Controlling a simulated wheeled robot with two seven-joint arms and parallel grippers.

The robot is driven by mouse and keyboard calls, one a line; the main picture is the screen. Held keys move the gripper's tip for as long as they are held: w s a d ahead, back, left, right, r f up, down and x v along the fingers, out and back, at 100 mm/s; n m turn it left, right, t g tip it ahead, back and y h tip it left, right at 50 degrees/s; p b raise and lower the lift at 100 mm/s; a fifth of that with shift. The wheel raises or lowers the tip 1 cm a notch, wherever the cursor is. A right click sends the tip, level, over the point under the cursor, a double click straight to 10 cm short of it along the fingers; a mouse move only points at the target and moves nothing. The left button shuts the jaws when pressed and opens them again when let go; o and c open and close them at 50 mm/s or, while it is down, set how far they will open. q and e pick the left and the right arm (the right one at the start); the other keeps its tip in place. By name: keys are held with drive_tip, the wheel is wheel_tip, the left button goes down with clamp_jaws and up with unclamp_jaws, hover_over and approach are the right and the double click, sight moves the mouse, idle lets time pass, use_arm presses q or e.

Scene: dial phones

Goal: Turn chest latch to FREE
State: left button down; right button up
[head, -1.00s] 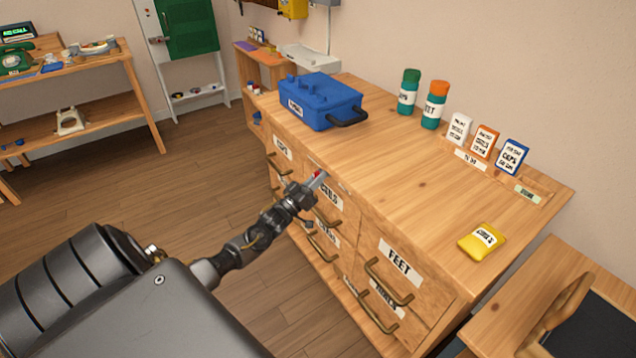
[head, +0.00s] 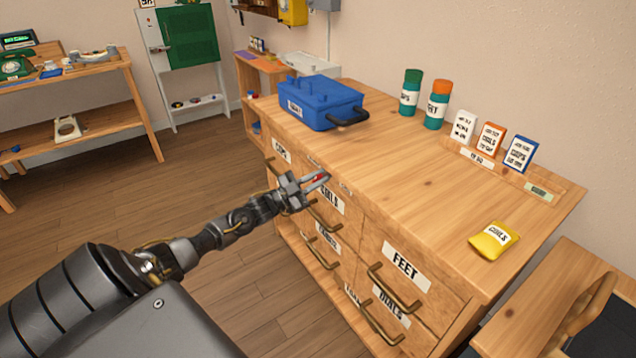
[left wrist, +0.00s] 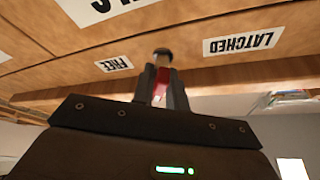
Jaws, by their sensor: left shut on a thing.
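The wooden drawer chest (head: 440,190) stands in the middle and right of the head view. On its front, just below the top edge, my left gripper (head: 318,180) is shut on the red latch lever (head: 321,177). In the left wrist view the picture is upside down. There the gripper's fingers (left wrist: 160,88) close around the red lever (left wrist: 160,86), below a dark round pivot (left wrist: 162,54). The FREE label (left wrist: 114,63) is on the left and the LATCHED label (left wrist: 240,43) on the right. The lever lies between them. My right gripper is out of view.
A blue toolbox (head: 318,100), two bottles (head: 437,105), several small cards (head: 491,140) and a yellow packet (head: 493,239) are on the chest top. Brass drawer handles (head: 393,288) stick out of the front. A wooden chair (head: 560,310) is at the lower right.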

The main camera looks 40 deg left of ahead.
use_arm(q)
drive_tip(key=shift+m+g+h+b, duration=0.45)
drive_tip(key=shift+m+g, duration=0.25)
drive_tip(key=shift+m, duration=1.3)
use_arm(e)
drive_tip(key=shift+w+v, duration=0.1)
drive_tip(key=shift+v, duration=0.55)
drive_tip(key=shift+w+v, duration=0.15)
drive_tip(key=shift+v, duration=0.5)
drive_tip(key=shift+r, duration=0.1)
use_arm(q)
drive_tip(key=c, duration=1.8)
unclamp_jaws()
drive_tip(key=shift+a, duration=0.1)
drive_tip(key=shift+o, duration=0.2)
drive_tip(key=v, duration=1.1)
drive_tip(key=shift+w, duration=0.1)
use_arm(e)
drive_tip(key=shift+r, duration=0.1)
